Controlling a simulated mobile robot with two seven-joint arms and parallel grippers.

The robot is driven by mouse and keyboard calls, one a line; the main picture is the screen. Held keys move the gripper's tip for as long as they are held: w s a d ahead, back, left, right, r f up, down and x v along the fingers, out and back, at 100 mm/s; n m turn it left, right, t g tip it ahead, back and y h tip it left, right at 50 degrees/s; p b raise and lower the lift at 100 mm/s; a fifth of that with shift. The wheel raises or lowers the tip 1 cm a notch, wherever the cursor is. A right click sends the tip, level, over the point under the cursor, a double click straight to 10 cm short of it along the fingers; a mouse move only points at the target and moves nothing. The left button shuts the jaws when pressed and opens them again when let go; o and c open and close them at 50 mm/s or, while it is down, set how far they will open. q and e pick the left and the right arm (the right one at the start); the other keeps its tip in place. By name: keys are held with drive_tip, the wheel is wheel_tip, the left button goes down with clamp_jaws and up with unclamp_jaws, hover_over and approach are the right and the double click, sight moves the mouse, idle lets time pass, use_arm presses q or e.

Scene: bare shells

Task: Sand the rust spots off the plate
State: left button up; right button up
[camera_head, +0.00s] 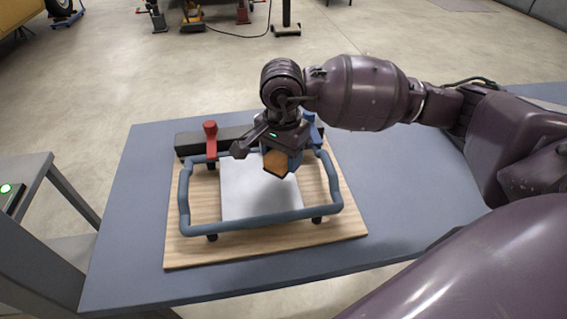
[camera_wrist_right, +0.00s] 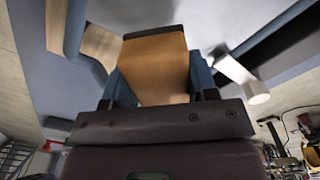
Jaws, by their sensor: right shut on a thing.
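The pale grey plate (camera_head: 240,192) lies on a wooden board (camera_head: 346,220) on the blue-grey table. No rust spots can be made out on the part of the plate I see; my gripper and the block hide some of its back right part. My right gripper (camera_head: 284,153) is over the back right part of the plate, shut on an orange-brown sanding block (camera_head: 275,162). The block also shows between the fingers in the right wrist view (camera_wrist_right: 160,62). I cannot tell whether it touches the plate. My left gripper is not in view.
A raised blue-grey tube frame (camera_head: 262,219) rings the plate. A dark bar with a red clamp (camera_head: 211,138) and a blue clamp (camera_head: 313,130) runs along the back. The table (camera_head: 130,225) is clear to the left; a grey stand (camera_head: 30,180) is at far left.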

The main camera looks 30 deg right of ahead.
wheel_tip(320, 180, up, 3)
drive_tip(key=shift+f+p, duration=0.1)
drive_tip(key=shift+p, duration=0.35)
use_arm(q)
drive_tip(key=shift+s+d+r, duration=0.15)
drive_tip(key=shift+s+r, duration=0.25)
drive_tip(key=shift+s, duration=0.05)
use_arm(e)
drive_tip(key=shift+r, duration=0.35)
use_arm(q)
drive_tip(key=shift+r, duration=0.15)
